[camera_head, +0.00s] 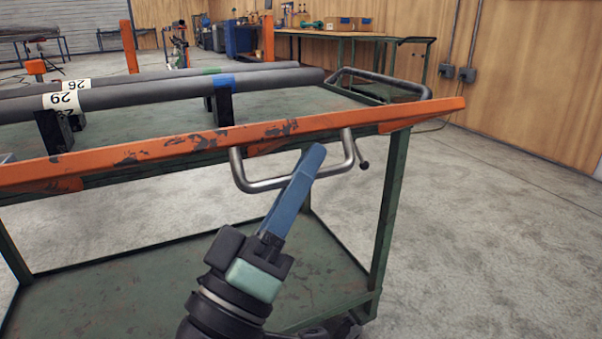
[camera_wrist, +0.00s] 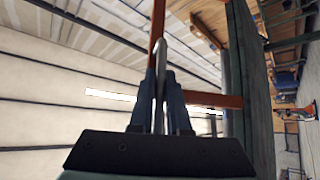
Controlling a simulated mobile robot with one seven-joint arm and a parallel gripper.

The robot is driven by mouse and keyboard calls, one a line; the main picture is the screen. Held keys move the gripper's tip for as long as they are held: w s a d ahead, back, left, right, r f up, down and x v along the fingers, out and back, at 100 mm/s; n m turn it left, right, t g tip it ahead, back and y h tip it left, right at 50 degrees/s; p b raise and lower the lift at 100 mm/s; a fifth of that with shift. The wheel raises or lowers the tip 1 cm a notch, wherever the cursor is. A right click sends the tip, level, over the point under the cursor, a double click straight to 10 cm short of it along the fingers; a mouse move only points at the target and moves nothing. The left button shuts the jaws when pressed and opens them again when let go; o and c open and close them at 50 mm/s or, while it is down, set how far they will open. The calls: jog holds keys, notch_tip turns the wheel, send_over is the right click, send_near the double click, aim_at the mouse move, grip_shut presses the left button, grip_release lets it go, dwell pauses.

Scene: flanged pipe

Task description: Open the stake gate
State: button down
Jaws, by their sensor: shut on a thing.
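The stake gate is a chipped orange bar (camera_head: 190,142) along the near side of a green cart, slanting up to the right in the head view. A bent silver handle (camera_head: 262,186) hangs from its near side, toward its right end. My gripper (camera_head: 312,155) has blue fingers that cross the handle's lower bar. In the wrist view, the fingers of my gripper (camera_wrist: 161,78) are shut on the silver handle (camera_wrist: 160,55), which runs between them. The orange bar (camera_wrist: 157,22) shows beyond. The fingers hide part of the handle in the head view.
Grey pipes (camera_head: 130,98) marked 29 and 26 lie on black supports on the green cart (camera_head: 160,120). A metal push handle (camera_head: 385,80) stands at the cart's right end. A workbench (camera_head: 330,37) stands behind. The concrete floor (camera_head: 490,220) at right is clear.

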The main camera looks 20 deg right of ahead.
jog(key=shift+s+f, duration=0.15)
jog(key=shift+f, duration=0.2)
jog(key=c, duration=0.9)
grip_release()
jog(key=shift+s+a+f, duration=0.15)
jog(key=shift+a+f, duration=0.1)
jog(key=shift+f, duration=0.05)
jog(key=p+v, duration=0.1)
jog(key=v, duration=1.1)
